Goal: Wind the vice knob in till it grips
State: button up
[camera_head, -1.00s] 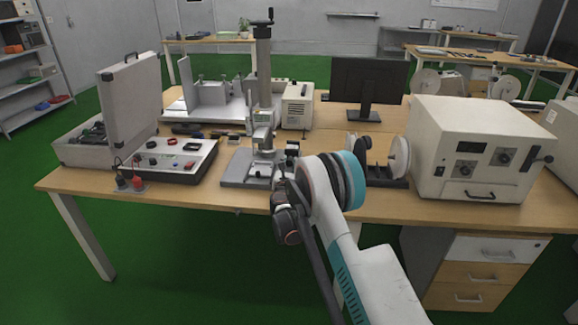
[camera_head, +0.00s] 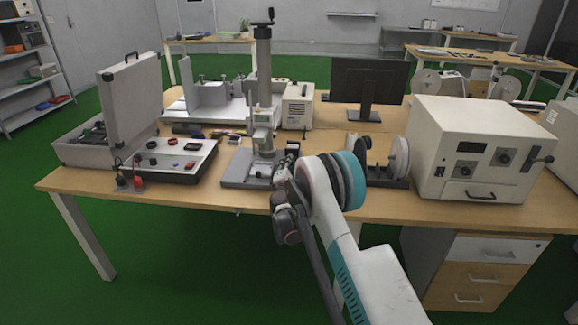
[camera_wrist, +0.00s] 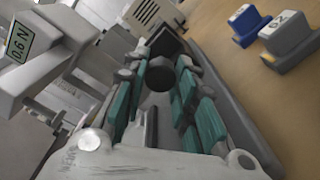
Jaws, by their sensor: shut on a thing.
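The vice knob (camera_wrist: 158,76) is a dark round piece in the wrist view, between the teal-padded fingers of my gripper (camera_wrist: 163,92). The fingers are closed on it from both sides. In the head view my gripper (camera_head: 288,160) is at the right side of the small grey vice (camera_head: 263,152), low on the test stand (camera_head: 263,75). The knob is hidden there by my gripper and wrist. What the vice jaws hold, and how far they are closed, I cannot tell.
A gauge block labelled 0.6 N (camera_wrist: 18,45) is close on the left in the wrist view. Blue and grey labelled blocks (camera_wrist: 290,38) stand on the wood at right.

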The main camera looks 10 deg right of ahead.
jog(key=m, duration=0.3)
jog(key=shift+m, duration=2.3)
jog(key=o, duration=1.1)
jog(key=shift+c, duration=0.2)
jog(key=v, duration=1.2)
jog(key=shift+r, duration=0.1)
